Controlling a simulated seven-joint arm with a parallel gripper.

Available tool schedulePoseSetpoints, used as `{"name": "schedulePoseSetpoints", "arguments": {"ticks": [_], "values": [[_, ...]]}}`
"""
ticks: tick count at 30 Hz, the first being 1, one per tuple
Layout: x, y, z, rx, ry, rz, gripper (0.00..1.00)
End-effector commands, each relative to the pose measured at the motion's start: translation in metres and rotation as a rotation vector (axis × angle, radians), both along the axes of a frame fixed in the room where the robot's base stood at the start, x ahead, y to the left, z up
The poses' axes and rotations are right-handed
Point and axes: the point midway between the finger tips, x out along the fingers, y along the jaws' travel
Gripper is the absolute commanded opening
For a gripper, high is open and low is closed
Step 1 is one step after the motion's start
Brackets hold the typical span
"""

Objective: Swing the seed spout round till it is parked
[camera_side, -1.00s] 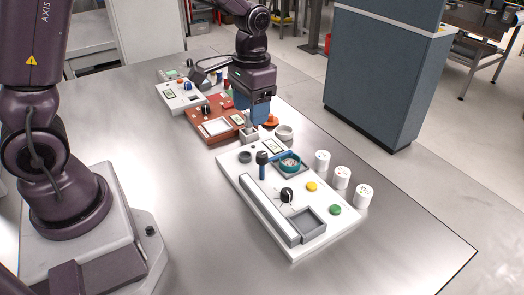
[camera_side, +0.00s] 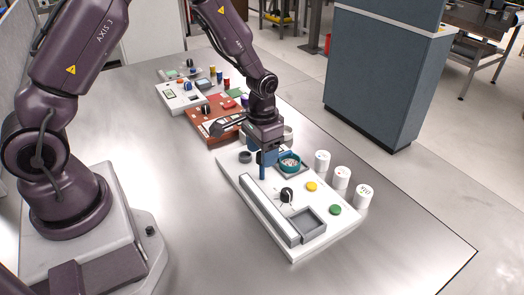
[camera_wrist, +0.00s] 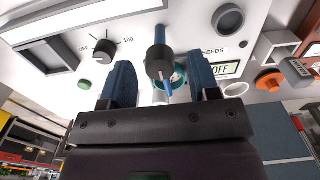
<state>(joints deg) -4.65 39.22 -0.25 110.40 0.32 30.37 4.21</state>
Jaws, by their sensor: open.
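The seed spout, a blue bar with a black round hub, shows in the wrist view (camera_wrist: 159,62) beside the "SEEDS" lettering. In the side view its blue lower part (camera_side: 262,173) stands on the white panel (camera_side: 236,180); its top is hidden by my gripper. My gripper (camera_side: 269,157) is low over the panel's far end, fingers pointing down. In the wrist view my gripper (camera_wrist: 160,72) is open, with a blue finger on each side of the spout and gaps between. A teal round dish (camera_side: 290,162) sits just right of the spout, partly hidden in the wrist view.
The panel has a black dial (camera_side: 287,195), a grey square bin (camera_side: 307,222), a yellow button (camera_side: 312,186) and a green button (camera_side: 335,210). White cups (camera_side: 342,177) stand along its right side. A red-brown panel (camera_side: 203,127) lies behind. The table's front right is clear.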

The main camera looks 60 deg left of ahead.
Motion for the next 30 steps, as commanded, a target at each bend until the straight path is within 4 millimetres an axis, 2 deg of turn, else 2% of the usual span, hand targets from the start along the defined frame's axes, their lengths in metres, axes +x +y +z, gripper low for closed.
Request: {"name": "schedulePoseSetpoints", "arguments": {"ticks": [10,11,15,18,30], "values": [[0.0000,0.0000,-0.0047,0.000,0.000,0.000,0.56],[0.0000,0.0000,-0.0047,0.000,0.000,0.000,0.51],[0.0000,0.0000,-0.0046,0.000,0.000,0.000,0.19],[0.0000,0.0000,-0.0045,0.000,0.000,0.000,0.00],[-0.0001,-0.0004,-0.0043,0.000,0.001,0.062,0.00]]}}
